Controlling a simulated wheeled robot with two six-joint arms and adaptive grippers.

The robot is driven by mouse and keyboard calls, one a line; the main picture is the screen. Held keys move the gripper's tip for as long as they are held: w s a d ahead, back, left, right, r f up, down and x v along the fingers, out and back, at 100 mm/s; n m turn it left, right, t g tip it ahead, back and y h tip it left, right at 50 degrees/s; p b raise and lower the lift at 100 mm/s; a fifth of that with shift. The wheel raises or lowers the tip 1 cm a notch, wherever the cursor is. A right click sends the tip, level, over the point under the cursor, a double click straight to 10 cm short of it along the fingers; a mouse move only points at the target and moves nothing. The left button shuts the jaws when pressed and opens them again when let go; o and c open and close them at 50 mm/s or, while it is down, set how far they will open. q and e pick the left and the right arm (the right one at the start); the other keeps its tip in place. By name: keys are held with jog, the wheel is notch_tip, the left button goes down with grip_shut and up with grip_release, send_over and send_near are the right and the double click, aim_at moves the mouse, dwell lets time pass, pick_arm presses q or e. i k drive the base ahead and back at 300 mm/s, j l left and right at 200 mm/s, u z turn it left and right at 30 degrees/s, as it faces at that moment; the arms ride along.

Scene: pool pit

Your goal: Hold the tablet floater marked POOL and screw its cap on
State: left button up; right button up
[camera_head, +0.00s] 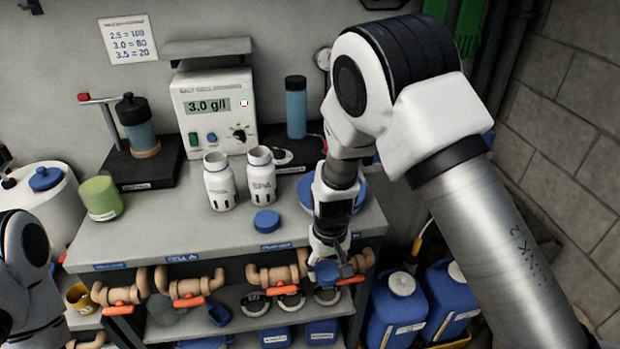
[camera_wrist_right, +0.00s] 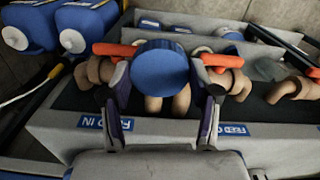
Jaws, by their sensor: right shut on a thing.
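Two white floater bodies without caps stand upright side by side on the bench. The right one (camera_head: 261,176) reads SPA; the left one (camera_head: 220,183) has a label too small to read surely. A blue cap (camera_head: 266,221) lies on the bench in front of them. My right gripper (camera_head: 328,262) is shut on another round blue cap (camera_head: 327,273), held out past the bench's front edge, away from both floaters. In the right wrist view this cap (camera_wrist_right: 160,68) sits between the two fingers. My left arm shows at the left edge, but its gripper is out of view.
The bench (camera_head: 160,235) has clear room at its front left. Blue jugs (camera_head: 397,305) stand at the right.

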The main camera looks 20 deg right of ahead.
aim_at(218, 176)
jog(key=l+z, duration=0.1)
jog(key=z, duration=0.4)
jog(key=l+z, duration=0.1)
jog(key=z, duration=0.35)
jog(key=i+z, duration=0.1)
jog(key=z, duration=0.4)
jog(key=l+z, duration=0.1)
jog(key=z, duration=0.35)
jog(key=i+l+u, duration=0.15)
jog(key=i+u, duration=0.25)
jog(key=u, duration=0.3)
jog(key=i+l+u, duration=0.1)
jog(key=u, duration=0.3)
jog(key=i+l+u, duration=0.1)
jog(key=u, duration=0.3)
jog(key=l+u, duration=0.1)
jog(key=u, duration=0.3)
jog(key=i, duration=0.05)
